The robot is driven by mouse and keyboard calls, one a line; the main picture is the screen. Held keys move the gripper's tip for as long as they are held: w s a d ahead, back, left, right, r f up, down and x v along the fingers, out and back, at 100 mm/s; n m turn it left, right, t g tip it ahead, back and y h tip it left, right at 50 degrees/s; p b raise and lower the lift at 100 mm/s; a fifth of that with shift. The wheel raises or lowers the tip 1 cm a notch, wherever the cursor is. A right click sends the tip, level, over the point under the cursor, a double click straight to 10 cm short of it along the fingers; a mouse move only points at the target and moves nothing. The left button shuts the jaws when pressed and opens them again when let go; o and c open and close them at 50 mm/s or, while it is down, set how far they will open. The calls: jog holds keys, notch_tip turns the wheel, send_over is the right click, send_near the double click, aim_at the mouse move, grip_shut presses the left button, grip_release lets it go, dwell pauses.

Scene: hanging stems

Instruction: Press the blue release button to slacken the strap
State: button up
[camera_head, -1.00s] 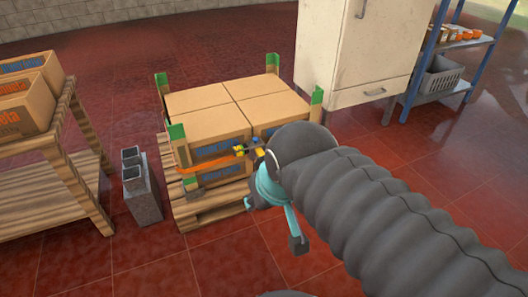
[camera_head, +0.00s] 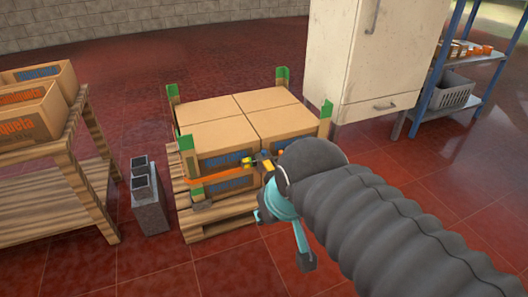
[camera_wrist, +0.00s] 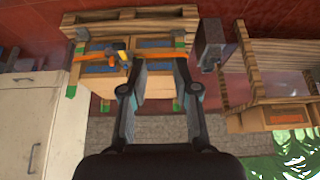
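An orange strap (camera_head: 208,180) runs around cardboard boxes (camera_head: 236,125) stacked on a wooden pallet (camera_head: 215,222). A small yellow and black buckle (camera_head: 248,161) sits on the strap at the front of the stack. It also shows in the wrist view (camera_wrist: 119,52), where the scene appears upside down. I cannot clearly make out the blue button on it. My gripper (camera_wrist: 158,65) is open and empty, its two teal-grey fingers wide apart. In the wrist view the buckle lies beside the left fingertip, apparently beyond it. In the head view my arm hides part of the stack's right side.
Green-tipped corner pieces (camera_head: 187,150) stand around the boxes. A grey block (camera_head: 148,197) stands left of the pallet, beside a wooden table (camera_head: 60,152) with boxes. A white cabinet (camera_head: 365,60) and blue shelf (camera_head: 437,72) stand behind right. Red floor in front is clear.

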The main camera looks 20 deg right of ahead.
grip_shut()
dwell(1.0)
